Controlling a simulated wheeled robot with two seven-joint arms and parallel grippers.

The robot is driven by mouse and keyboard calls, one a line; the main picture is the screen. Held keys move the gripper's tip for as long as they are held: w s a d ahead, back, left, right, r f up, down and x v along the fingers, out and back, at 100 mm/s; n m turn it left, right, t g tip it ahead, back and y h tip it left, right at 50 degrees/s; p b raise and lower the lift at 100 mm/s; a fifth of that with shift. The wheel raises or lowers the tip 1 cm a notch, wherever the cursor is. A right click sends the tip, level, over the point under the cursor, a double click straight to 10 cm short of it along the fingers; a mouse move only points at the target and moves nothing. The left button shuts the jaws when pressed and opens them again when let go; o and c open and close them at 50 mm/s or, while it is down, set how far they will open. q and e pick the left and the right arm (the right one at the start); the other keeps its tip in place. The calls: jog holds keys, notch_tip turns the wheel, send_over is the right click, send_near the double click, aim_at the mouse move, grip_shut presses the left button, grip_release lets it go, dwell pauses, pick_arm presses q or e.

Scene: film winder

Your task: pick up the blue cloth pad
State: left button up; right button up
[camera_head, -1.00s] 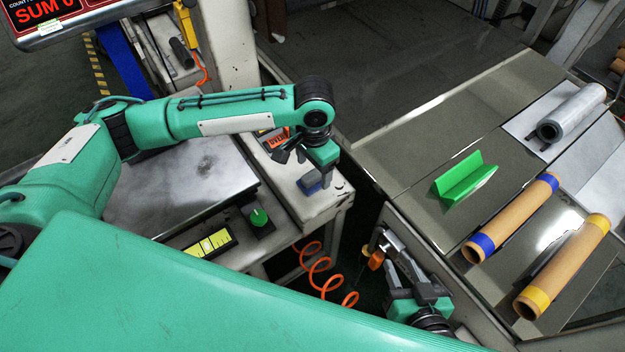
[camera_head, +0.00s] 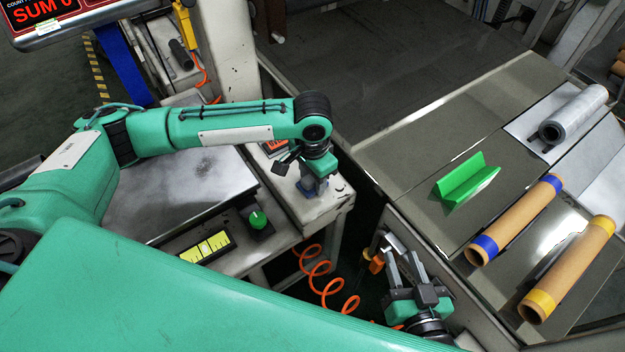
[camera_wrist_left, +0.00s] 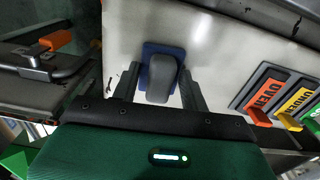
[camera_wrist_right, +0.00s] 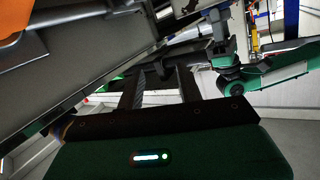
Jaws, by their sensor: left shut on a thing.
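The blue cloth pad (camera_wrist_left: 147,50) has a grey grip block (camera_wrist_left: 161,80) on it and lies against the pale top of the machine ledge. In the head view the pad (camera_head: 310,192) shows as a small blue patch below my left wrist. My left gripper (camera_wrist_left: 160,78) is shut on the pad's grey block, with one dark finger on each side. My right gripper (camera_head: 402,262) is low, beside the grey bench. Its fingers (camera_wrist_right: 157,76) are apart, with nothing seen between them.
An orange coiled hose (camera_head: 322,268) hangs between the machine and the bench. A green angled block (camera_head: 467,182), two brown rolls with blue (camera_head: 513,220) and yellow (camera_head: 568,268) ends and a clear film roll (camera_head: 573,113) lie on the bench. Label slots (camera_wrist_left: 265,95) are beside the pad.

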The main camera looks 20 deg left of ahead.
pick_arm(q)
jog(key=shift+r, duration=0.15)
